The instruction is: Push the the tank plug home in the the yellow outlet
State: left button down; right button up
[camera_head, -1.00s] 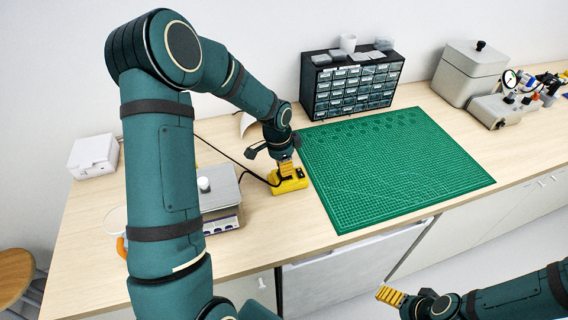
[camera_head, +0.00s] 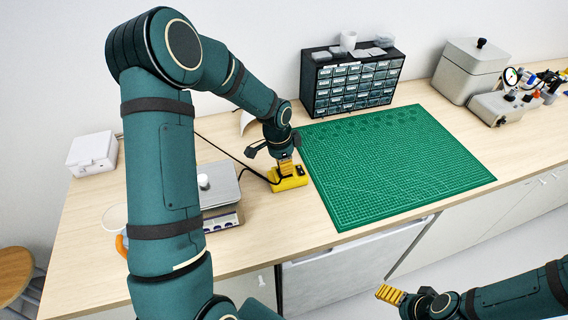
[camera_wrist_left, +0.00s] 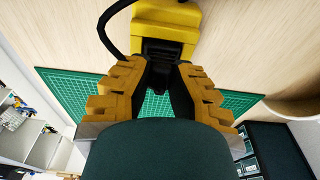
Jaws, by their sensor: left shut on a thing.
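The yellow outlet (camera_head: 295,184) lies on the wooden bench just left of the green mat. It also shows at the top of the left wrist view (camera_wrist_left: 165,14). My left gripper (camera_head: 286,167) points down over the outlet. Its orange ridged fingers are shut on the dark tank plug (camera_wrist_left: 162,52), which shows between them in the left wrist view against the outlet's near end. How deep the plug sits is hidden by the fingers and shadow. My right gripper (camera_head: 390,295) is at the lower right, away from the bench; its opening is unclear.
A black cord (camera_head: 252,172) runs to the outlet from the left. A scale (camera_head: 222,184) with a white knob stands left of it. The green mat (camera_head: 390,165) is bare. A drawer cabinet (camera_head: 352,85) stands behind, and grey boxes (camera_head: 465,75) at the right.

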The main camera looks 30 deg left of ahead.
aim_at(279, 172)
pick_arm(q)
jog(key=shift+s+f+b, duration=0.15)
jog(key=shift+f+b, duration=0.15)
jog(key=shift+f, duration=0.2)
dwell(1.2)
jog(key=c, duration=0.8)
grip_release()
jog(key=shift+o, duration=0.2)
jog(key=shift+r, duration=0.2)
jog(key=shift+r, duration=0.4)
notch_tip(279, 172, up, 11)
jog(key=s+a, duration=0.1)
jog(key=shift+f, duration=0.15)
